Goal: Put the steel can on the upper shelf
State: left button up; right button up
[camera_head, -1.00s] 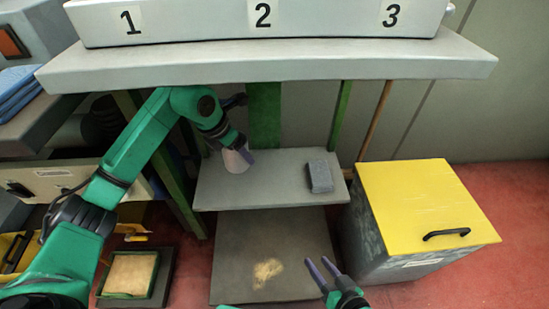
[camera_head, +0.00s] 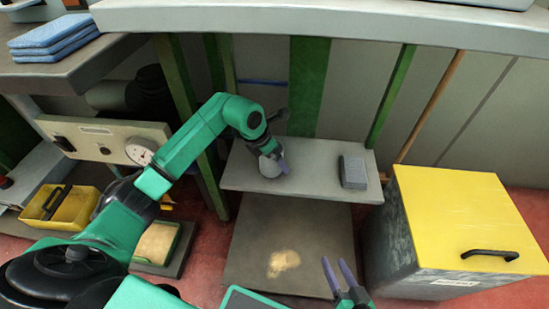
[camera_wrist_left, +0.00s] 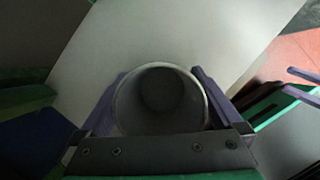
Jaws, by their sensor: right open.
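The steel can (camera_head: 268,168) is a pale grey open cylinder over the left part of the upper shelf (camera_head: 315,160), a grey board. In the left wrist view I look down into the can's round mouth (camera_wrist_left: 160,95). My left gripper (camera_head: 277,160) has a finger on each side of the can and appears shut on it. Whether the can's base touches the shelf cannot be told. My right gripper (camera_head: 340,270) is open and empty, low in front of the lower board; it also shows at the right edge of the left wrist view.
A dark grey sponge-like block (camera_head: 353,172) lies on the shelf's right part. Green posts (camera_head: 390,95) stand around the shelf, below a long worktop (camera_head: 330,25). A yellow-lidded bin (camera_head: 455,215) stands at right. The shelf's middle is clear.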

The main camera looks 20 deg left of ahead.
pick_arm(q)
jog(key=p+v, duration=0.3)
jog(key=v, duration=0.9)
jog(key=shift+p, duration=0.35)
jog(key=shift+a+r, duration=0.1)
pick_arm(e)
jog(key=r, duration=0.1)
jog(key=r+g, duration=0.1)
jog(key=r, duration=0.2)
jog(key=shift+d+n, duration=0.3)
jog(key=shift+d, duration=0.1)
jog(key=shift+f, duration=0.1)
